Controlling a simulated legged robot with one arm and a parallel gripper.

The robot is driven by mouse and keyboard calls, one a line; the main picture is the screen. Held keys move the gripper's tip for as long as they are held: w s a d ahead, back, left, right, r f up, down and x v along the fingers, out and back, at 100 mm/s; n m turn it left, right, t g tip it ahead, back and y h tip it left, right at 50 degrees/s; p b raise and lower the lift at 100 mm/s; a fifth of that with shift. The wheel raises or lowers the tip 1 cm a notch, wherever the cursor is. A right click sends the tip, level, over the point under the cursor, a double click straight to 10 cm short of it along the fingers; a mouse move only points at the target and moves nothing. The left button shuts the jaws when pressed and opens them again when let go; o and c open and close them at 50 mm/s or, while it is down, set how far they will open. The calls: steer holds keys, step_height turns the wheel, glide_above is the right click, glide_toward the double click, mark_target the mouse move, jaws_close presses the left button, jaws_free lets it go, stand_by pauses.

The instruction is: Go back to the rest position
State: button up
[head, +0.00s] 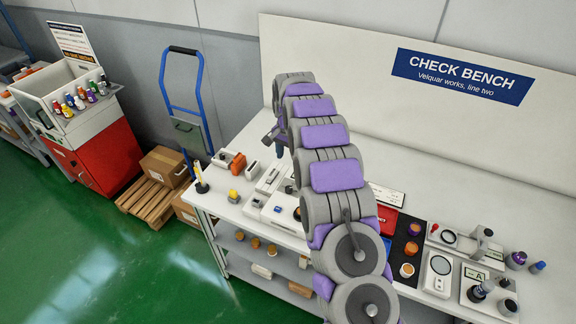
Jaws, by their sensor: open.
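My arm rises from the bottom middle of the head view and reaches out over the check bench (545,225). My gripper (270,140) shows only in part at the far end of the arm, above the left part of the bench. Its dark fingers look apart, and I see nothing held between them. The arm hides part of the bench top and some of the things on it.
White devices (268,178) and an orange-and-grey item (237,163) stand at the bench's left. A dark mat (407,245) with round pieces lies right of my arm. A blue hand truck (183,95), boxes on a pallet (148,198) and a red cabinet (105,155) stand left. Green floor is open.

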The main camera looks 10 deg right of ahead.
steer(key=shift+r, duration=0.8)
